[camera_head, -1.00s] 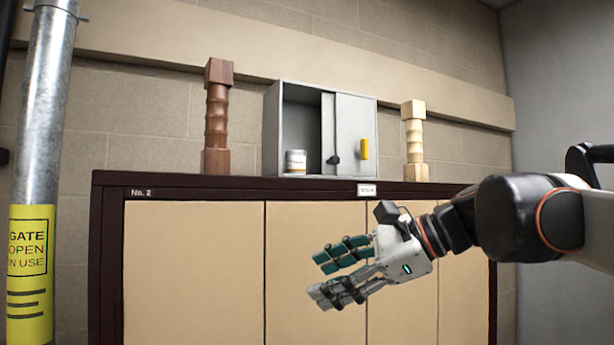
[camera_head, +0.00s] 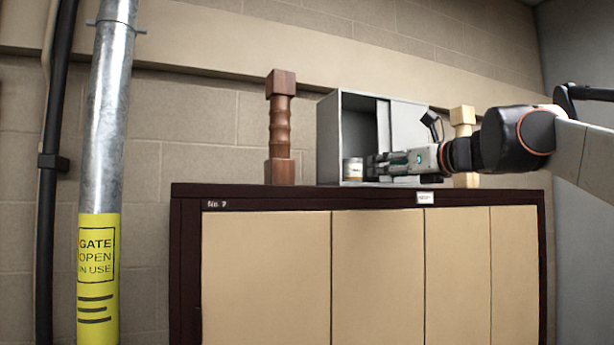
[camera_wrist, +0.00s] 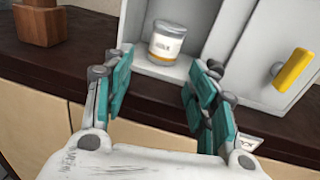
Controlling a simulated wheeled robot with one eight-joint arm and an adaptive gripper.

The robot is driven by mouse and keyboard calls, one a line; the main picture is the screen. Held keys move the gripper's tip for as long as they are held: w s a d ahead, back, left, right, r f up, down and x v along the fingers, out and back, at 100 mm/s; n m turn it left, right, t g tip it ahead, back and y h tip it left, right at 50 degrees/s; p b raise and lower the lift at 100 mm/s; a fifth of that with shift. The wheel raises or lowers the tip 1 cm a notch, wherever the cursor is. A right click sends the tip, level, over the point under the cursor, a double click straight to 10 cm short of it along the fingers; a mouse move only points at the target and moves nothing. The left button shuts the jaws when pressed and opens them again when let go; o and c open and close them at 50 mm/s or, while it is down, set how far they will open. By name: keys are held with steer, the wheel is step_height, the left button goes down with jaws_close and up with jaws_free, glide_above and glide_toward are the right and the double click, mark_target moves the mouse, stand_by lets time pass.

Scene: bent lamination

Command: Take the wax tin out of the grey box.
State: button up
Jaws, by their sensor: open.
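The wax tin (camera_head: 353,169), a small white tin with a tan label band, stands upright in the open left part of the grey box (camera_head: 338,97). In the wrist view the tin (camera_wrist: 167,43) stands on the floor of the box (camera_wrist: 226,32), beyond my fingertips. My gripper (camera_head: 371,168) is at the front of the box, close to the tin. Its teal-padded fingers (camera_wrist: 157,78) are spread open with nothing between them, and the tin lies ahead of the gap. The head view hides the box's right front behind my gripper.
The box's sliding door (camera_head: 407,116) covers its right half; its yellow handle (camera_wrist: 293,70) shows at right in the wrist view. A dark turned post (camera_head: 280,127) stands left, a pale one (camera_head: 463,119) right, on the cabinet top (camera_head: 235,190). A galvanised pole (camera_head: 108,130) stands far left.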

mark_target(359, 168)
steer(key=shift+m+t, duration=0.3)
steer(key=p+x, duration=0.1)
steer(key=x, duration=0.3)
steer(key=p+x, duration=0.1)
steer(key=x, duration=0.3)
steer(key=shift+w+d+r, duration=0.15)
steer(key=shift+w+r, duration=0.05)
steer(key=shift+w, duration=0.05)
steer(key=shift+w+a, duration=0.25)
steer(key=shift+w+d, duration=0.15)
steer(key=shift+d, duration=0.05)
steer(key=shift+w+a+r+p, duration=0.1)
steer(key=shift+w+r+p, duration=0.05)
steer(key=shift+w+p, duration=0.2)
steer(key=p+x, duration=0.1)
steer(key=x, duration=0.3)
steer(key=shift+s+p, duration=0.1)
steer(key=shift+p, duration=0.25)
steer(key=shift+w, duration=0.3)
steer(key=shift+s, duration=0.2)
steer(key=shift+c, duration=1.3)
steer(key=c, duration=0.6)
